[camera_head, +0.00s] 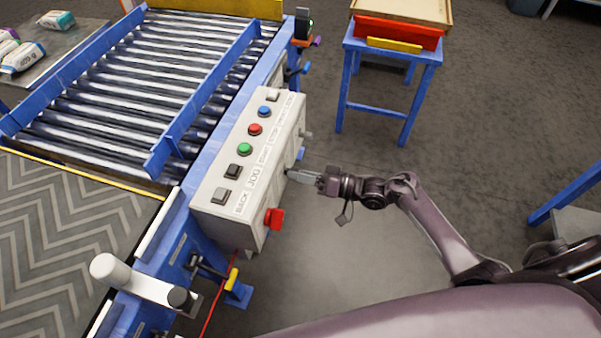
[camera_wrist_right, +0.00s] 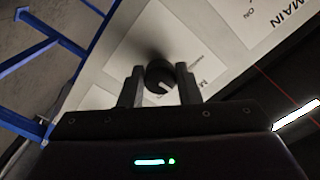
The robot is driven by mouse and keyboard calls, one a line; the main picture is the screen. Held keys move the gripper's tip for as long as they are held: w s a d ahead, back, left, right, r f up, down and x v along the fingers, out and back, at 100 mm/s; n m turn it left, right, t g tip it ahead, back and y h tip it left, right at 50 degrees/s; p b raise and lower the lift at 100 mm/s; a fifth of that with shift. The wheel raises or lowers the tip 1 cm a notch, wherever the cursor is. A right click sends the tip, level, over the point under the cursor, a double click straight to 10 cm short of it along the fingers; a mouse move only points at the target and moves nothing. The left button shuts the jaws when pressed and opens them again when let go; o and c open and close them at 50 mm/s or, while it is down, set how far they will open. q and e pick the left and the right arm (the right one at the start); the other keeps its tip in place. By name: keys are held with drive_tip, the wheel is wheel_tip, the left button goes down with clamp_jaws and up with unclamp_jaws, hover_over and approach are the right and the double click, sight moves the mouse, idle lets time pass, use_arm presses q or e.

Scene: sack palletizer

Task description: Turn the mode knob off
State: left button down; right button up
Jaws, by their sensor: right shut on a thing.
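The control box (camera_head: 258,160) is a pale grey panel on the side of the blue conveyor frame. The mode knob (camera_wrist_right: 160,76) is round and black with a pale mark, on the box's side face in the right wrist view. Part of the label beside the knob is hidden. My left gripper is not in view.
A red switch (camera_head: 273,218) sticks out of the box's side nearby. Coloured buttons line the top, including a green one (camera_head: 245,149). The roller conveyor (camera_head: 130,85) lies left. A blue stand (camera_head: 392,80) with a red tray is at back right. Floor between is clear.

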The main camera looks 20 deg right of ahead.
drive_tip(key=o, duration=1)
drive_tip(key=shift+c, duration=0.2)
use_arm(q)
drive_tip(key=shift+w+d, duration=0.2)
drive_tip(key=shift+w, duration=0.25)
use_arm(e)
drive_tip(key=v, duration=0.8)
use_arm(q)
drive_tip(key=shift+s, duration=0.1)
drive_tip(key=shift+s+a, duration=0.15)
use_arm(e)
drive_tip(key=shift+a, duration=0.1)
